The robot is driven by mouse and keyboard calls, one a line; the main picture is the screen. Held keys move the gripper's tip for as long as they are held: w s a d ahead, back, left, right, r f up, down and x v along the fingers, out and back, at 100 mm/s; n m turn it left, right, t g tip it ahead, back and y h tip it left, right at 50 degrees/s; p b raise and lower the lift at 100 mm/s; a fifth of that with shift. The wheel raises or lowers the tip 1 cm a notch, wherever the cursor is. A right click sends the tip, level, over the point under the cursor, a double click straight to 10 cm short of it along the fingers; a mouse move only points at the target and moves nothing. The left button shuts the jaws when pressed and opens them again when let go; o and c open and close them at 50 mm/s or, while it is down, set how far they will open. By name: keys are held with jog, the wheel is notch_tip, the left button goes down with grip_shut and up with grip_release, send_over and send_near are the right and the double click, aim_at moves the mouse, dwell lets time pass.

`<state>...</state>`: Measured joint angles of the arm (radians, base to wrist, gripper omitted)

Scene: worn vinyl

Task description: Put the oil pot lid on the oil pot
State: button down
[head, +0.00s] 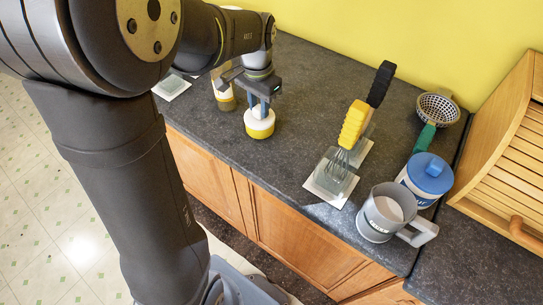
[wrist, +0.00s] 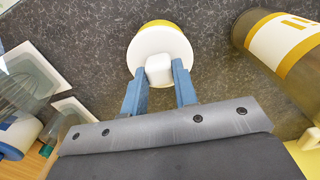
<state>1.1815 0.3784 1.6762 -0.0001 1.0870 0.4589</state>
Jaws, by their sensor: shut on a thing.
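My gripper (head: 264,108) is shut on the white square knob of a round white lid with a yellow side (head: 259,124), near the counter's left front. In the wrist view the lid (wrist: 160,42) sits in front of the blue fingers (wrist: 158,76), with the knob between them. I cannot tell whether it touches the counter. A grey pot with a handle and dark lettering (head: 371,222) looks like the oil pot. It stands upright with its top open at the counter's right front, well apart from my gripper.
An amber jar with a yellow band (wrist: 283,40) stands close beside the lid. A blue-lidded white pot (head: 427,174), a strainer (head: 438,108), a whisk with a yellow handle (head: 354,124) and a wooden box (head: 505,135) are on the right. The middle counter (head: 310,100) is clear.

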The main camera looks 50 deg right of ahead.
jog(key=shift+f, duration=0.1)
jog(key=c, duration=1.1)
grip_release()
jog(key=shift+o, duration=0.2)
jog(key=shift+r, duration=4)
notch_tip(320, 180, up, 18)
jog(key=shift+f, duration=0.25)
